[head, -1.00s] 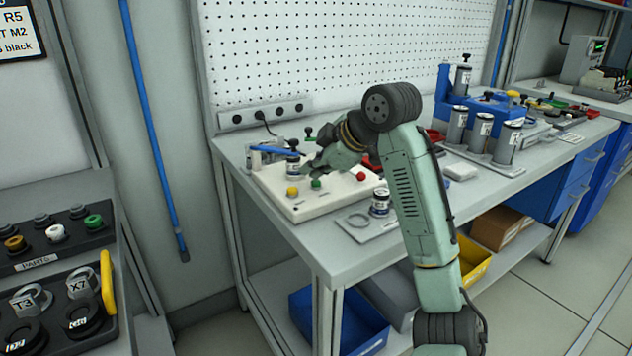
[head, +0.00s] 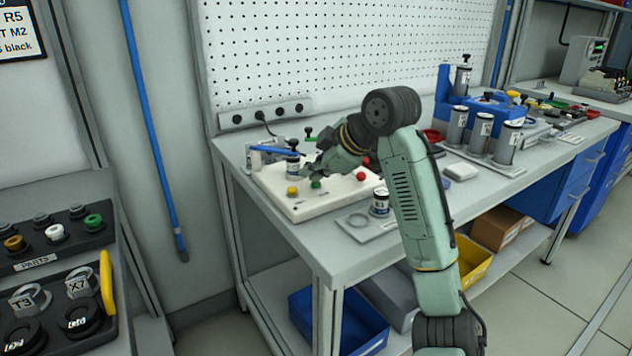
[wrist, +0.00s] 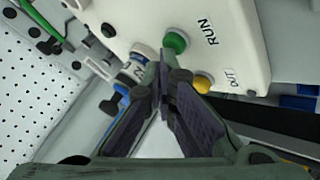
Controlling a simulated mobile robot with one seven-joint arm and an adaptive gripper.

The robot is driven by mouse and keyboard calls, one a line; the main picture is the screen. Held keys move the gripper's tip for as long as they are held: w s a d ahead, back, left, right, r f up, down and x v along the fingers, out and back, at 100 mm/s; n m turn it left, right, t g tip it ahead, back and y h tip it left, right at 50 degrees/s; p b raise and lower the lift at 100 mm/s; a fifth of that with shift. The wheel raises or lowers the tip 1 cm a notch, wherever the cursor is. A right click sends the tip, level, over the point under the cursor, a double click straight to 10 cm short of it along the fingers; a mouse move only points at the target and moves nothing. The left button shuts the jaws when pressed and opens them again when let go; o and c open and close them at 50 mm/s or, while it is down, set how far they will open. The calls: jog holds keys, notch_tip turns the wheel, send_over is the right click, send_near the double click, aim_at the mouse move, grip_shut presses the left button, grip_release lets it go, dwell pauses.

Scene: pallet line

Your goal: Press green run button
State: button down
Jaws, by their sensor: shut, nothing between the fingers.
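The green button (head: 316,184) sits on the white control box (head: 298,208), between a yellow button (head: 292,191) and a red button (head: 360,176). In the wrist view the green button (wrist: 176,41) has the word RUN printed beside it, and the yellow button (wrist: 203,83) has OUT. My gripper (head: 309,168) is shut and empty, just above the box near the green button. In the wrist view its fingertips (wrist: 167,60) point at the green button's near edge. I cannot tell whether they touch it.
Another canister (head: 380,203) stands on a grey plate right of the box. A pegboard (head: 350,50) rises behind the bench. The bench's front left corner is clear.

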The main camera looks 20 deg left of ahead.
aim_at(314, 184)
jog(key=shift+f, duration=0.2)
dwell(0.4)
jog(key=shift+r+p, duration=0.9)
jog(key=shift+r, duration=0.1)
notch_tip(314, 184, up, 5)
jog(key=p, duration=0.4)
jog(key=shift+p, duration=0.35)
